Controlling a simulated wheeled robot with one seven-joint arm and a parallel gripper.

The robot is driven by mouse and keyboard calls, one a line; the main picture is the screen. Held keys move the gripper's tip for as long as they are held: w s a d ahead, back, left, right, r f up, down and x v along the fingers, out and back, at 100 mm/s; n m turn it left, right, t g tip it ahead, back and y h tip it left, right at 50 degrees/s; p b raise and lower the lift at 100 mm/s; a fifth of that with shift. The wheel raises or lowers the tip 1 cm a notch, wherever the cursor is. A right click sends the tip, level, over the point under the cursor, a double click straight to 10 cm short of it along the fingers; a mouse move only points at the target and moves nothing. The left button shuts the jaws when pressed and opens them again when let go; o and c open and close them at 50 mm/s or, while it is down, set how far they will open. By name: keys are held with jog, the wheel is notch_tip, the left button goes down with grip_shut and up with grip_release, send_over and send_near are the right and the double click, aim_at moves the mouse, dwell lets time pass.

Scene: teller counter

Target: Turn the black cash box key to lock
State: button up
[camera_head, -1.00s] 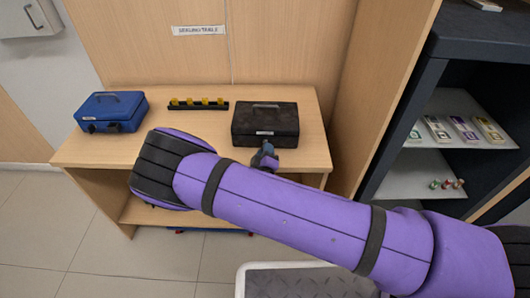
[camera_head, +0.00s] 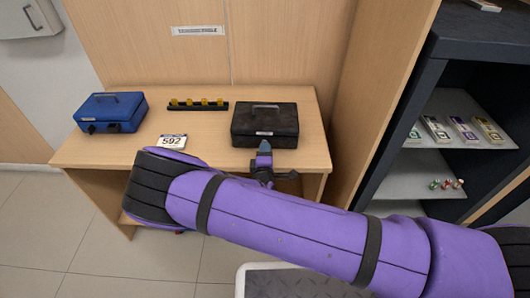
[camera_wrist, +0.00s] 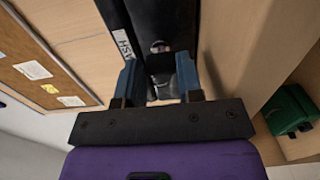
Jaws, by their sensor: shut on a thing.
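The black cash box (camera_head: 278,124) sits at the right of the wooden desk, lid closed, lock side facing me. In the wrist view the box front (camera_wrist: 180,18) fills the top middle, its label turned sideways. My gripper (camera_head: 264,148) is at the front of the box; its two blue-grey fingers also show in the wrist view (camera_wrist: 159,78). They are shut on the dark key (camera_wrist: 160,64) at the box's lock. The head view hides the key behind my gripper. Whether the lock is turned cannot be told.
A blue cash box (camera_head: 112,112) stands at the desk's (camera_head: 200,148) left. A black rack with yellow pegs (camera_head: 198,104) lies at the back, and a card marked 592 (camera_head: 172,141) at the front. A wooden side panel (camera_head: 365,90) rises close on the right.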

dwell(0.4)
jog(key=o, duration=0.9)
jog(key=shift+o, duration=0.2)
jog(key=s, duration=1)
jog(key=shift+s+a, duration=0.3)
jog(key=shift+s, duration=0.1)
